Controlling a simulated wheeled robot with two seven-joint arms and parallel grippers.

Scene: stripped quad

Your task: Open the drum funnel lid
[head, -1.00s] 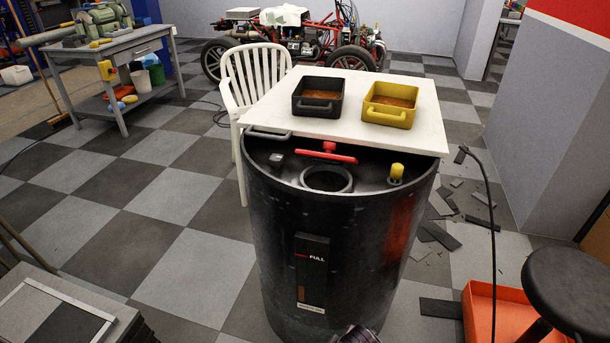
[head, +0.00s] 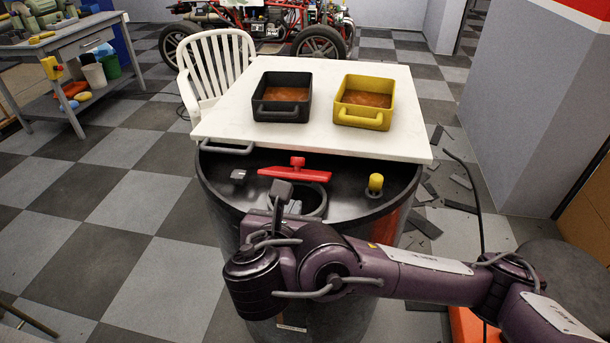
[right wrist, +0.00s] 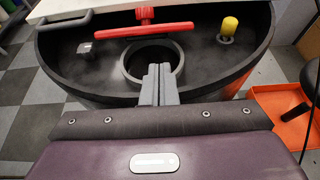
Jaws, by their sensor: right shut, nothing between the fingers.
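The black drum (head: 215,185) stands in front of me with a sunken black funnel top. A round opening (head: 310,203) in it is partly hidden by my right gripper; it shows more fully in the right wrist view (right wrist: 130,62). A white square board (head: 225,125) covers the far part of the drum. A grey handle (head: 227,148) sits at its front left edge. I cannot tell whether the board is the lid. My right gripper (head: 281,190) is shut and empty, over the near side of the funnel; its closed fingers also show in the right wrist view (right wrist: 158,82). My left gripper is out of view.
A black tray (head: 282,113) and a yellow tray (head: 362,118) stand on the board. A red T-shaped bar (head: 295,172) and a yellow-capped fitting (head: 375,185) rise from the funnel. A white chair (head: 215,60) stands behind left. An orange tray (right wrist: 285,110) lies right.

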